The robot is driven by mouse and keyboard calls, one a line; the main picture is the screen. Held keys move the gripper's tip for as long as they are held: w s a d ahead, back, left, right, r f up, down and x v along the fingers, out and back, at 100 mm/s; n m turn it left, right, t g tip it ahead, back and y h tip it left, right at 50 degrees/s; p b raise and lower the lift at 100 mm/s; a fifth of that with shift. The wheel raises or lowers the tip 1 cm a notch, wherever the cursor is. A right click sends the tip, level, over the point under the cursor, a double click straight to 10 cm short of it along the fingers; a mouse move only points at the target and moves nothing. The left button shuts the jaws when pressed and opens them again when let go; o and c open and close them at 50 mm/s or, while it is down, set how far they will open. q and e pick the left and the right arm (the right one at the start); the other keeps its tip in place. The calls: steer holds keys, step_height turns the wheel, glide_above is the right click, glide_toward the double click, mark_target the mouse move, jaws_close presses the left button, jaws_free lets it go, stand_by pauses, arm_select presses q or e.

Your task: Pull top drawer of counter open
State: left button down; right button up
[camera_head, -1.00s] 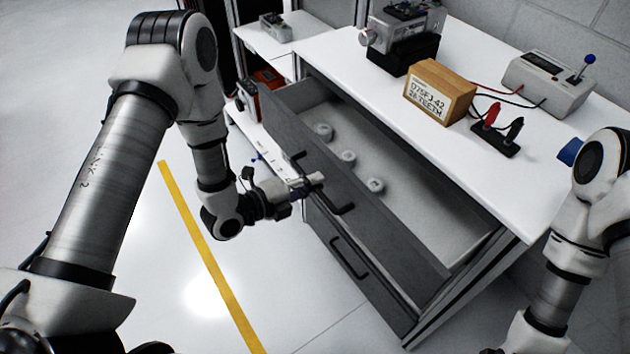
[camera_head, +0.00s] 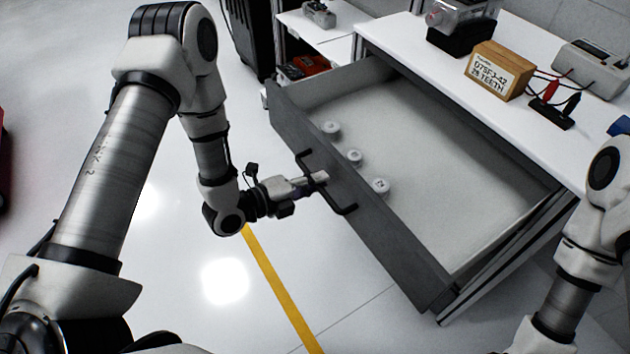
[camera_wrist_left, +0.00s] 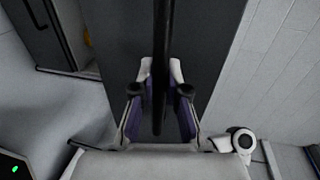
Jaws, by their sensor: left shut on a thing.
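The top drawer (camera_head: 283,128) of the white-topped counter (camera_head: 400,40) stands far out, its pale inside floor and several small white round parts showing in the head view. Its dark bar handle (camera_head: 345,208) runs along the grey front. My left gripper (camera_head: 322,178) is shut on this handle. In the left wrist view the handle (camera_wrist_left: 161,50) passes between the two fingers of the left gripper (camera_wrist_left: 160,92). My right arm shows at the right edge of the head view, but its gripper is out of the picture.
On the countertop are a cardboard box (camera_head: 497,70), a black block with red and black leads (camera_head: 551,112) and a grey meter box (camera_head: 592,68). A yellow floor line (camera_head: 280,295) runs below my left arm. The floor left of the drawer is clear.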

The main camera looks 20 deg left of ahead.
arm_select(q)
steer(key=c, duration=1.2)
jaws_free()
steer(key=shift+d, duration=0.1)
steer(key=v, duration=1.2)
steer(key=shift+f, duration=0.1)
steer(key=shift+s, duration=0.1)
